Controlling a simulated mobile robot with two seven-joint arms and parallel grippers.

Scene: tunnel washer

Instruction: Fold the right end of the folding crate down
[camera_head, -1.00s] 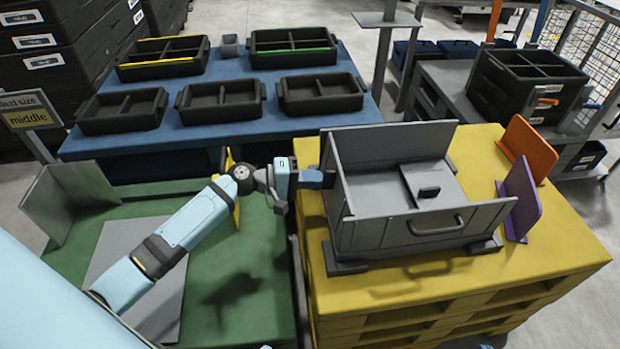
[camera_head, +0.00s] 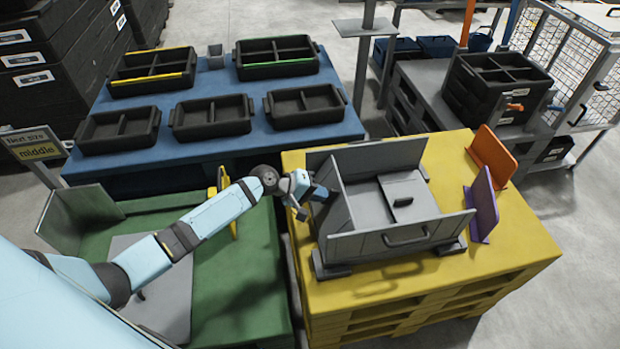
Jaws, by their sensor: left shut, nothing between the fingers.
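The grey folding crate (camera_head: 365,246) stands on the yellow pallet. Its long back and front walls are up, and the front wall has a dark handle. Its left end (camera_head: 334,222) stands upright. At the right there is no upright end; a grey panel with a dark grip (camera_head: 408,186) lies low inside the crate, apparently the right end folded inward. My left gripper (camera_head: 328,194) is shut and empty, beside the outer face of the left end near its top. Whether it touches that end I cannot tell. My right gripper is not in view.
The yellow pallet (camera_head: 520,245) also carries an orange panel (camera_head: 494,155) and a purple panel (camera_head: 484,205), upright right of the crate. A blue table (camera_head: 255,137) with several black trays stands behind. The green surface (camera_head: 240,290) lies to the left, under my arm.

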